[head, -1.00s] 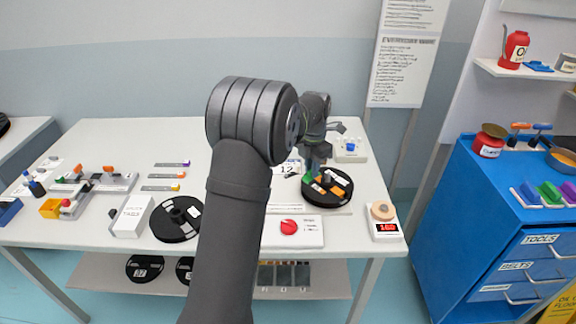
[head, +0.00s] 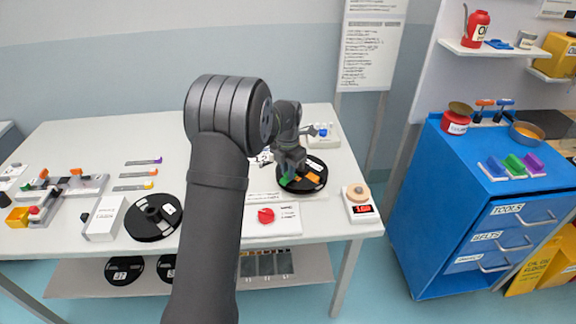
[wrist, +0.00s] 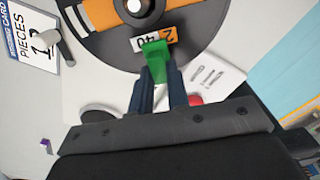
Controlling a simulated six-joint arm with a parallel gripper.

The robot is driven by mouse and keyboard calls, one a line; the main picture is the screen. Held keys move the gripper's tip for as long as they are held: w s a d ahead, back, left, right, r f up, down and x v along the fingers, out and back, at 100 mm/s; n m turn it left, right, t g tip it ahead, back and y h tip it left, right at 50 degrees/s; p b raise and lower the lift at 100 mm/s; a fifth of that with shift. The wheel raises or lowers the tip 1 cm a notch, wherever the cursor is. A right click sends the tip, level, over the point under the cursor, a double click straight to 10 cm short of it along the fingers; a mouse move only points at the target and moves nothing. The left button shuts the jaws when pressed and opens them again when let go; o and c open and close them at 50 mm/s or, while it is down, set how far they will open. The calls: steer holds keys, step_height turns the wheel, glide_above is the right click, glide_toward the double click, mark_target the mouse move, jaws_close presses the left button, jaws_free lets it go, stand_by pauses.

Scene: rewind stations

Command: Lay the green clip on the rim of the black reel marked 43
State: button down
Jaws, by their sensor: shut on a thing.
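My gripper (head: 288,171) is shut on the green clip (head: 287,181), over the front left part of a black reel (head: 319,181) with orange on it. In the wrist view my gripper (wrist: 162,78) points at this reel (wrist: 103,45), and the green clip (wrist: 156,58) sticks out between the fingertips. The clip overlaps a white and orange label (wrist: 167,36) near the reel's rim. The label is turned around and partly covered, so I cannot read its number surely. I cannot tell whether the clip touches the reel.
Another black reel (head: 150,228) lies left of my arm, beside a white box (head: 105,218). A panel with a red button (head: 266,215) lies in front of the orange-marked reel. A blue cabinet (head: 450,205) stands further right.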

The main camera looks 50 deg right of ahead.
steer(key=shift+f, duration=0.35)
steer(key=c, duration=1.3)
jaws_free()
step_height(320, 180, up, 18)
steer(key=shift+f, duration=0.25)
steer(key=shift+a, duration=0.1)
